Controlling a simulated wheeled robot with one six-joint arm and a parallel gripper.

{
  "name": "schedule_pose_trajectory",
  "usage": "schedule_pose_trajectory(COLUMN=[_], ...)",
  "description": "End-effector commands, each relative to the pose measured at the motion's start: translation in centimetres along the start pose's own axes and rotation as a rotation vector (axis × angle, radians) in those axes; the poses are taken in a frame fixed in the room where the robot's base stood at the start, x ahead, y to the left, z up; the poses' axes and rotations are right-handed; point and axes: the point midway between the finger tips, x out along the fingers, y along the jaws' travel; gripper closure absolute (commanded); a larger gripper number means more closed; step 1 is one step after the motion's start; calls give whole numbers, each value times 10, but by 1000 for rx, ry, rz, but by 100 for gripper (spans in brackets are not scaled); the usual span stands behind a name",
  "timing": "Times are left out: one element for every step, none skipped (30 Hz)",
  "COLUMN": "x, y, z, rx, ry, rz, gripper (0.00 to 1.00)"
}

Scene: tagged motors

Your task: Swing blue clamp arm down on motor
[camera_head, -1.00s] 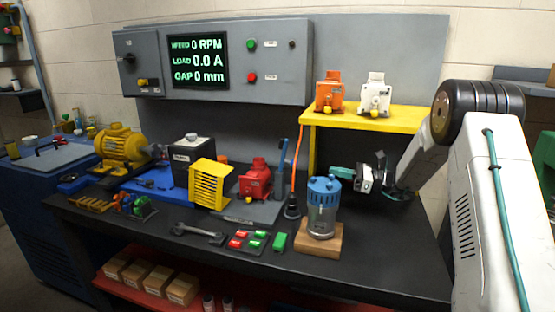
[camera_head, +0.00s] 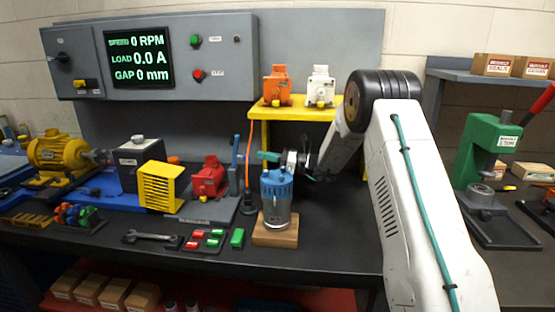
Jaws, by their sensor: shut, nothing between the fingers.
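The blue clamp arm (camera_head: 236,151) stands upright at the right end of a grey plate (camera_head: 186,218). The red motor (camera_head: 209,178) sits on that plate, just left of the clamp arm. My gripper (camera_head: 267,156), with teal fingertips, is shut and empty. The clamp arm's lower end is small and partly hard to make out.
A yellow slotted guard (camera_head: 160,187) is left of the motor. An orange cord (camera_head: 249,155) hangs behind. A yellow shelf (camera_head: 290,111) holds an orange and a white motor.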

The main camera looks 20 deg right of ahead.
Motion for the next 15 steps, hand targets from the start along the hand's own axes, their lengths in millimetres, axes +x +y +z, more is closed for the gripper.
schedule_pose_trajectory(x=[13,19,26,32,37,43,47,51,55,58,60,62,63,64,65], y=[1,1,1,1,1,1,1,1,1,0,0,0,0,0,0], z=[0,0,0,0,0,-1,-1,-1,-1,0,0,0,0,0,0], rx=[0,-1,-1,-1,-1,-1,-1,-1,-1,-1,-1,-1,-1,0,0], ry=[0,0,0,0,0,1,0,0,0,0,0,1,1,1,1], rz=[4,3,3,4,4,2,2,2,2,2,2,1,1,0,0], gripper=[100,100,100,100,100,100,100,100,100,100,100,100,100,100,100])
